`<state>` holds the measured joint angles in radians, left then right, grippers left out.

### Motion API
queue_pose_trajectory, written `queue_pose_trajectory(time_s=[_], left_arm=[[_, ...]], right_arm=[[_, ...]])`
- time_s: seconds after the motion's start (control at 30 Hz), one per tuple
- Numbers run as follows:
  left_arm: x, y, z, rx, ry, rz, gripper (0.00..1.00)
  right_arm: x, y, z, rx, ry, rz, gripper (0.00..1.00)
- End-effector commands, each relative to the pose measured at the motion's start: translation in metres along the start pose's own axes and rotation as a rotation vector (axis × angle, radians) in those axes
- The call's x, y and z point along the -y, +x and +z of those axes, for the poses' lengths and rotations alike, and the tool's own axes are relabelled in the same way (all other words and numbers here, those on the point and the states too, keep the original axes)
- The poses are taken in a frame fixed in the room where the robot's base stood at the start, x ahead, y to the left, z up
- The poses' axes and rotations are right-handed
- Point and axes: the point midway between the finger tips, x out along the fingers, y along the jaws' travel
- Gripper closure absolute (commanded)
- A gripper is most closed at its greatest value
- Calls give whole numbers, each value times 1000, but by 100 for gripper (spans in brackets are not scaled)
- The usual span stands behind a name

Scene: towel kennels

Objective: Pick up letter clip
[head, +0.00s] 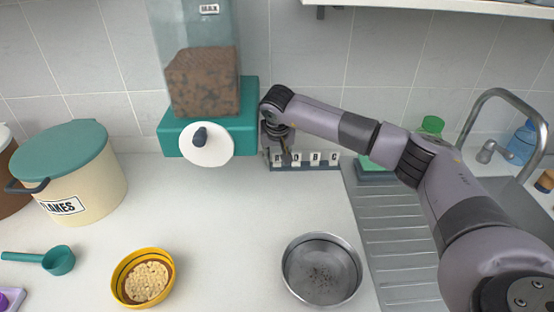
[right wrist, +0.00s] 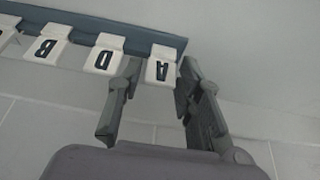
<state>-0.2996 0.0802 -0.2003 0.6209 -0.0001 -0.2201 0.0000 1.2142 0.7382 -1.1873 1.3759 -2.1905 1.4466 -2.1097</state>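A row of white letter clips hangs on a dark rail (head: 318,167) at the back of the counter. In the right wrist view the rail (right wrist: 140,38) carries the A clip (right wrist: 162,68), the D clip (right wrist: 104,58), the B clip (right wrist: 48,48) and another cut off at the left edge. My right gripper (head: 283,155) is at the left end of the rail, pointing down. In the right wrist view my right gripper (right wrist: 158,78) is open, with one finger on each side of the A clip. A gap shows on the left side. My left gripper is not in view.
A teal dispenser (head: 246,95) with a white knob (head: 207,146) stands just left of my gripper. A metal bowl (head: 321,270), a yellow bowl (head: 143,278), a teal scoop (head: 58,261) and a lidded canister (head: 85,185) stand on the counter. A sink with a tap (head: 487,150) is at right. The middle counter is clear.

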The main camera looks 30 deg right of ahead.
Motion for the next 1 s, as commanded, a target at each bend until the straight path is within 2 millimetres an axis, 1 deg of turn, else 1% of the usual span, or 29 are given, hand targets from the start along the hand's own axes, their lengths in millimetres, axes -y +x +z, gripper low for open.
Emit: queue_pose_trajectory(time_s=[0.03,0.2,0.27,0.5,0.63,0.77,0.87,1.0], left_arm=[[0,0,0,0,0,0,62],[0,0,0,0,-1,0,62],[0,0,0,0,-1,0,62],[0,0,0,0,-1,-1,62],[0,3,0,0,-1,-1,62],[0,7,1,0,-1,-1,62],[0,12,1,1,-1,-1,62],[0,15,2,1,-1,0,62]], right_arm=[[0,0,0,0,0,0,72],[0,0,0,0,1,0,84],[0,0,0,0,1,0,87],[0,-1,-1,-1,1,0,87],[0,-6,-3,-2,2,0,87],[0,-18,-9,-4,2,-1,87],[0,-33,-15,-5,2,-2,87],[0,-40,6,-1,-2,0,87]])
